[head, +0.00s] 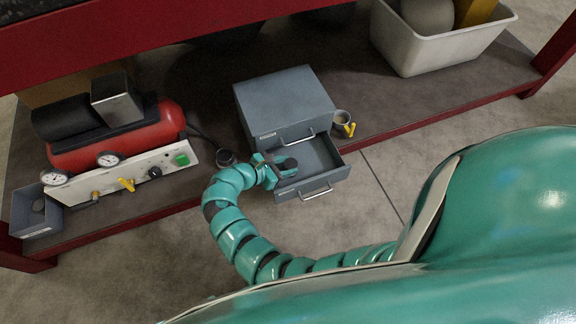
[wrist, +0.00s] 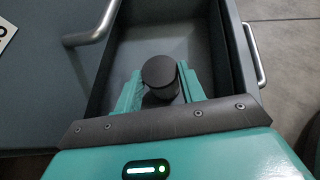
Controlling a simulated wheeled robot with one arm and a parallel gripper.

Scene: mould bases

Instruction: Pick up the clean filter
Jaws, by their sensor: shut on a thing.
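A dark cylindrical piece, which looks like the filter (wrist: 160,75), stands between the two teal fingers in the wrist view. My gripper (wrist: 157,88) is shut on it, inside the open drawer (wrist: 195,30) of a grey cabinet (head: 283,100). In the head view my gripper (head: 284,168) reaches into the left part of the drawer, and the filter is hard to make out there. Its lower part is hidden by the gripper body in the wrist view. I cannot tell whether it touches the drawer floor or whether it is clean.
A red compressor (head: 120,140) with gauges and a grey open box (head: 37,212) are at left on the low shelf. A small metal cup (head: 343,124) with a yellow part is right of the cabinet. A white bin (head: 440,45) stands at the back right. The upper drawer is shut.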

